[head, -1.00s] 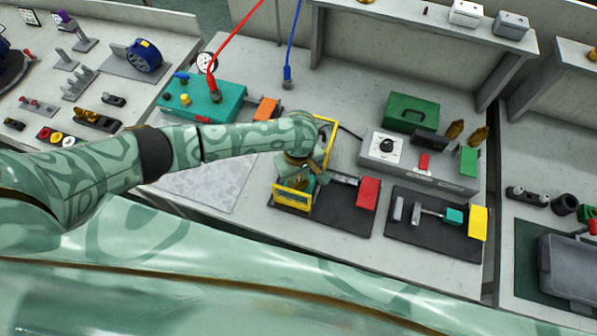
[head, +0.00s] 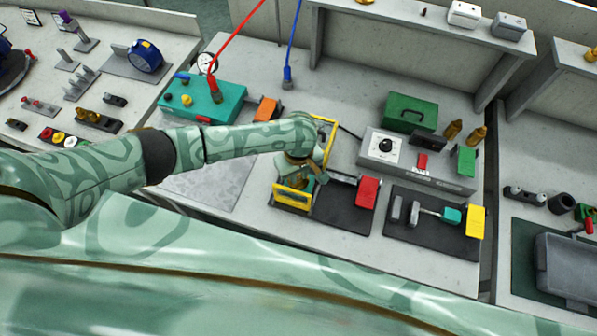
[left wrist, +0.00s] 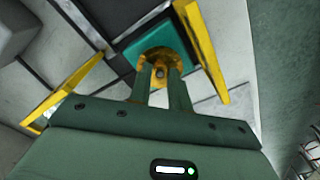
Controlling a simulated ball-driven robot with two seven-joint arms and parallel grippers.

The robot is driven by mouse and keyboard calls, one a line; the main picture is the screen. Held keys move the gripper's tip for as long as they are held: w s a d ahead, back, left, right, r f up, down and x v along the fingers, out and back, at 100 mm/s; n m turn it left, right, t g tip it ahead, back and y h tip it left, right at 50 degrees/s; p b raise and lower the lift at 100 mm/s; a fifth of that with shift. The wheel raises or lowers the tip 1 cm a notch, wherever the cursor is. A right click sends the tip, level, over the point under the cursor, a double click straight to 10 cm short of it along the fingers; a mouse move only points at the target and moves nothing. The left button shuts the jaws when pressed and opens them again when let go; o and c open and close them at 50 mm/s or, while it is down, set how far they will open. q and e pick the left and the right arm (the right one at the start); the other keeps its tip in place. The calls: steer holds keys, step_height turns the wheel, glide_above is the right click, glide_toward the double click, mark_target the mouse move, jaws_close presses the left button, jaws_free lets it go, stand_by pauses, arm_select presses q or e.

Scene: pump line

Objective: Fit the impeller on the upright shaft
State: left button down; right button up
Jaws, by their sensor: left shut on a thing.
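My left gripper (head: 303,178) is over the station with two yellow guards (head: 292,197) on a dark mat. In the left wrist view its fingers (left wrist: 160,80) are shut on the brass impeller (left wrist: 157,54), a round piece with a small grey round end at its middle, perhaps the shaft tip (left wrist: 159,72). A teal block (left wrist: 143,48) lies below the impeller. I cannot tell how far the impeller sits down on the shaft. In the head view the gripper and arm mostly hide both. My right gripper is not in view.
The yellow guards stand close on both sides of the gripper. A red block (head: 368,191) is at the mat's right end. A second mat (head: 420,235) with a yellow block (head: 475,221) is further right. A grey control box (head: 440,172) is behind. Bare bench lies to the left.

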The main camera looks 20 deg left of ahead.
arm_select(q)
steer(key=shift+f, duration=0.2)
stand_by(0.7)
steer(key=c, duration=1.2)
jaws_free()
steer(key=shift+c, duration=0.2)
steer(key=shift+p, duration=0.35)
step_height(320, 180, up, 6)
steer(key=p, duration=0.8)
step_height(320, 180, up, 16)
steer(key=p, duration=0.6)
steer(key=shift+r+p, duration=0.15)
steer(key=shift+p, duration=0.25)
